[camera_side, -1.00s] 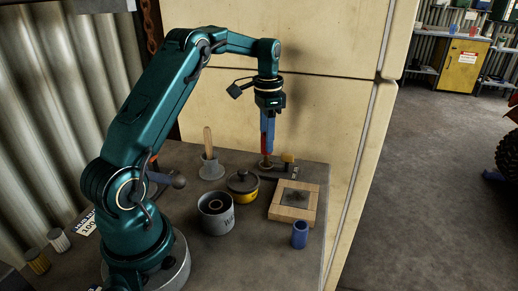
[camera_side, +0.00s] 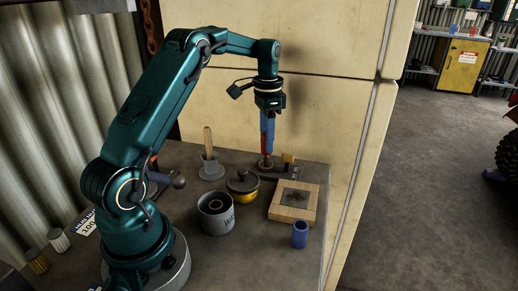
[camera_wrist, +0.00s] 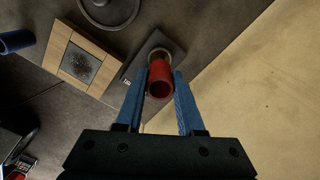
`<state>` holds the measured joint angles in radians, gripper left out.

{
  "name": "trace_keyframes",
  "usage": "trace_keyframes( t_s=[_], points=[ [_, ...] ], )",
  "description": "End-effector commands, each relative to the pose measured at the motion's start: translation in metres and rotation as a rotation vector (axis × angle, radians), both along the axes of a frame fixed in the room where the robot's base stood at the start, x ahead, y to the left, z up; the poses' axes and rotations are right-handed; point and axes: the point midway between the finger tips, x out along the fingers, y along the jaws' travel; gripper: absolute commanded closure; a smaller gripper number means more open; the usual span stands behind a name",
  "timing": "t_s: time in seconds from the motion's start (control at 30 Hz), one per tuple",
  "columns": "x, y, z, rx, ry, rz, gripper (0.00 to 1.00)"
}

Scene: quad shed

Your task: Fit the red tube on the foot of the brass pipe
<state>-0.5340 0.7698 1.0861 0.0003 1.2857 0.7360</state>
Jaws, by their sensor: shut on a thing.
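My gripper (camera_wrist: 160,92) has its two blue fingers on either side of the red tube (camera_wrist: 160,78) and is shut on it. The near end of the tube is open towards the wrist camera. In the side view the red tube (camera_side: 264,144) hangs upright under my gripper (camera_side: 267,142), partly hidden by the fingers. A round brass-coloured piece (camera_side: 266,162), likely the brass pipe's foot, is directly below it on a dark base plate (camera_side: 276,171). In the wrist view a brass-coloured rim (camera_wrist: 157,52) shows past the tube's far end. I cannot tell whether tube and brass touch.
A yellow block (camera_side: 288,157) stands close right of the tube. A wooden frame with a dark centre (camera_side: 281,211) lies in front. A cream cabinet (camera_side: 310,115) rises behind.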

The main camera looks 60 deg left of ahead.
Motion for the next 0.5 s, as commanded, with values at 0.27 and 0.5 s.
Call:
trace_keyframes(
  t_s=[0.27,0.5],
  points=[
    [-0.0001,-0.0001,-0.0036,-0.001,0.001,0.000,1.00],
    [0.0000,0.0000,-0.0095,-0.001,0.001,0.000,1.00]
  ],
)
